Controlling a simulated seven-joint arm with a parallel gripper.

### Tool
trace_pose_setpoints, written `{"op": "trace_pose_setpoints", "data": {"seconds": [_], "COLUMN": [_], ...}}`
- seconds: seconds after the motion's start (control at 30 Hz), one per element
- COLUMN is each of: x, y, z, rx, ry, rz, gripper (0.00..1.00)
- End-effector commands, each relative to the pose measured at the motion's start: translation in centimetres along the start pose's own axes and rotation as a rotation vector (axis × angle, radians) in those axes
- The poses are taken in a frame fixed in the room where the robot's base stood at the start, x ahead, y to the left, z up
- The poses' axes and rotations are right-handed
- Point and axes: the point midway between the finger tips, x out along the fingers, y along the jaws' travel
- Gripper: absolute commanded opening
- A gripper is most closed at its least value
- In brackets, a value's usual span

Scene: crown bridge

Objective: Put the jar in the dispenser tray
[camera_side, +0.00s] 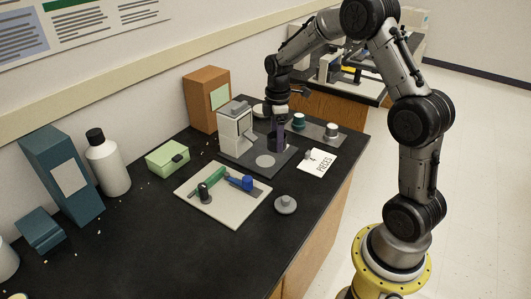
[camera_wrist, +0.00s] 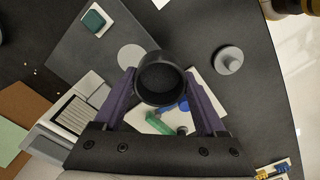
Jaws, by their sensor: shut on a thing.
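My gripper (camera_wrist: 162,104) is shut on a dark, round, open-topped jar (camera_wrist: 160,80), its purple fingers on either side of it in the wrist view. The flat dark grey dispenser tray (camera_side: 285,162) has a light round spot (camera_side: 265,161). I cannot tell the jar's height above the tray.
An orange-brown box (camera_side: 206,98) stands behind the dispenser. A white card (camera_side: 318,163), a grey knob (camera_side: 286,204) and a tool board (camera_side: 225,208) lie nearer.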

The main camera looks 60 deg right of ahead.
Motion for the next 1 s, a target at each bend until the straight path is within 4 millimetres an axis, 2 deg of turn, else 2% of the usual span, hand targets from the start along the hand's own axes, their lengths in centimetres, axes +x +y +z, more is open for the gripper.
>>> {"op": "trace_pose_setpoints", "data": {"seconds": [0.03, 0.1, 0.33, 0.57, 0.8, 1.0], "x": [0.5, 1.9, 5.0, 6.1, 9.0, 9.3], "y": [1.1, 2.0, 4.5, 5.3, 5.5, 5.5], "z": [-0.5, -0.9, -1.9, -2.3, -2.4, -2.4], "rx": [0.0, 0.0, 0.0, 0.0, 0.0, 0.0], "ry": [0.0, 0.0, 0.001, 0.001, 0.0, 0.001], "rz": [0.001, -0.001, 0.002, 0.002, 0.001, 0.003], "gripper": [0.0, 0.0, 0.0, 0.0, 0.0, 0.0]}}
